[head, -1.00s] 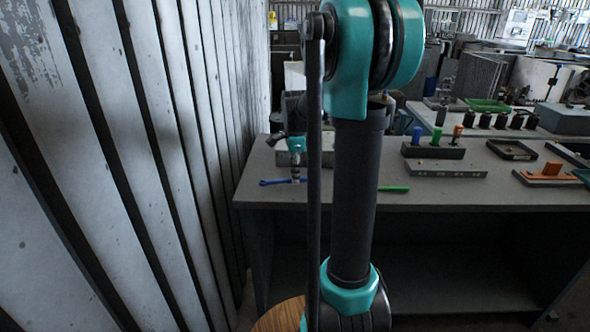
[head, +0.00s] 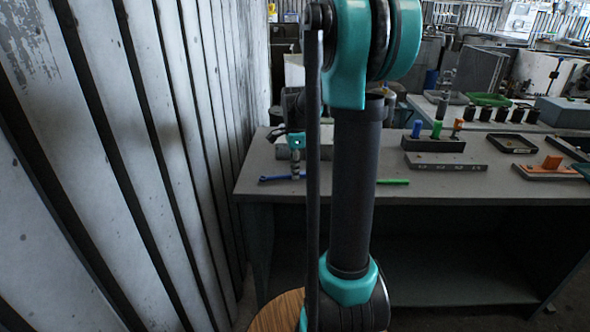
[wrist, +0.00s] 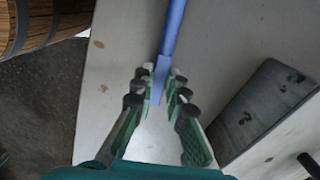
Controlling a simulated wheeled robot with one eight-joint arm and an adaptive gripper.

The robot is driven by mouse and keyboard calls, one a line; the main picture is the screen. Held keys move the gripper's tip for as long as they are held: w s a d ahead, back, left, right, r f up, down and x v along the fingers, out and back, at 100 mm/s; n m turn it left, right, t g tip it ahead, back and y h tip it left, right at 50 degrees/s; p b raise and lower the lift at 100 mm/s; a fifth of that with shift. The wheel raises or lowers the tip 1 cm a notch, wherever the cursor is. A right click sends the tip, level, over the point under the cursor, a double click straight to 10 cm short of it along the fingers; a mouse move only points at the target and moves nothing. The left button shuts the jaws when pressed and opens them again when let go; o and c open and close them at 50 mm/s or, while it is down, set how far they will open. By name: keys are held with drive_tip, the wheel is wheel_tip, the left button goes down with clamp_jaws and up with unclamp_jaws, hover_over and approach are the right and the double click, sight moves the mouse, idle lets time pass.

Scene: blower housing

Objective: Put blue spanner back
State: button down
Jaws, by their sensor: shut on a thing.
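The blue spanner (head: 275,178) shows at the left end of the grey workbench (head: 470,188) in the head view, close to the bench's front edge. In the wrist view the spanner (wrist: 173,32) runs from the top edge down between my fingertips. My gripper (wrist: 161,80) is shut on its near end; in the head view the gripper (head: 297,168) points down at the spanner, partly behind my arm. The spanner's far end is out of the wrist view. I cannot tell whether it touches the bench top.
A green tool (head: 393,182) lies near the front edge. A block with coloured handles (head: 433,144), a grey bar (head: 446,162), a black tray (head: 512,144) and an orange piece (head: 552,162) stand right. A slatted wall (head: 130,160) is close on the left. A grey block (wrist: 265,110) lies beside my gripper.

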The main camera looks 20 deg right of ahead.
drive_tip(key=shift+f, duration=0.15)
drive_tip(key=c, duration=1)
unclamp_jaws()
drive_tip(key=shift+r, duration=4)
